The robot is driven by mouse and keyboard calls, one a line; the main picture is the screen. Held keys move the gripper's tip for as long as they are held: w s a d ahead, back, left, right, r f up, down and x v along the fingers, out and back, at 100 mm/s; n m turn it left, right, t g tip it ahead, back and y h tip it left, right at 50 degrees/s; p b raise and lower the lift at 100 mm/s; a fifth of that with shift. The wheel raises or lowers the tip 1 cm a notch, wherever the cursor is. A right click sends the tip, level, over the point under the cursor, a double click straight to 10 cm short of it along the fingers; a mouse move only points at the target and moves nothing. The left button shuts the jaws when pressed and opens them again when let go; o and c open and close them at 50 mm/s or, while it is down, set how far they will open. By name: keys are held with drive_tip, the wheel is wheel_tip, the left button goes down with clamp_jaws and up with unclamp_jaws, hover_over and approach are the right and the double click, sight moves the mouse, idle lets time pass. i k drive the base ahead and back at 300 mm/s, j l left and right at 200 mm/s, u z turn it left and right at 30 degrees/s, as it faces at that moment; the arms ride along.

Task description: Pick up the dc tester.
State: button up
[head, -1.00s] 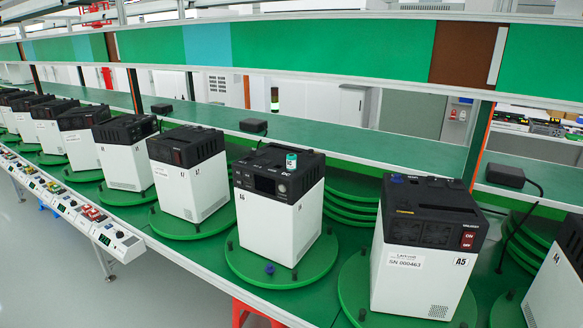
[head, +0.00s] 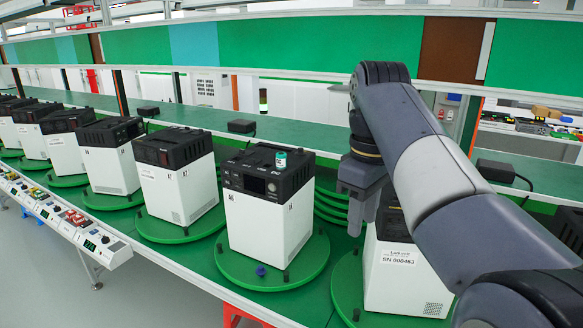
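Several white boxes with black tops stand in a row on round green turntables. The box in the middle (head: 265,222) has a small screen and a knob on its black front, and lettering that looks like "DC"; I take it as the dc tester. It stands upright. A small teal and white cylinder (head: 281,160) sits on its top. My gripper (head: 357,226) points down to the right of this box, apart from it in the picture. It overlaps the left edge of the box with label SN 000463 (head: 395,270). Its finger gap is not visible.
My arm hides most of the right-hand box's top. A small blue knob (head: 261,271) lies on the middle turntable (head: 300,275). Black adapters (head: 241,126) sit on the green shelf behind. A panel strip with displays (head: 88,236) runs along the front left.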

sight(281, 157)
drive_tip(key=i+j+z, duration=0.25)
drive_tip(key=z, duration=0.2)
drive_tip(key=i+j+z, duration=0.2)
drive_tip(key=j+z, duration=0.25)
drive_tip(key=i+j, duration=0.15)
drive_tip(key=j, duration=0.2)
drive_tip(key=i+j+z, duration=0.1)
drive_tip(key=j, duration=0.3)
drive_tip(key=i+j, duration=0.15)
drive_tip(key=j, duration=0.2)
drive_tip(key=i+j, duration=0.15)
drive_tip(key=j, duration=0.25)
drive_tip(key=i+j+z, duration=0.1)
drive_tip(key=j, duration=0.3)
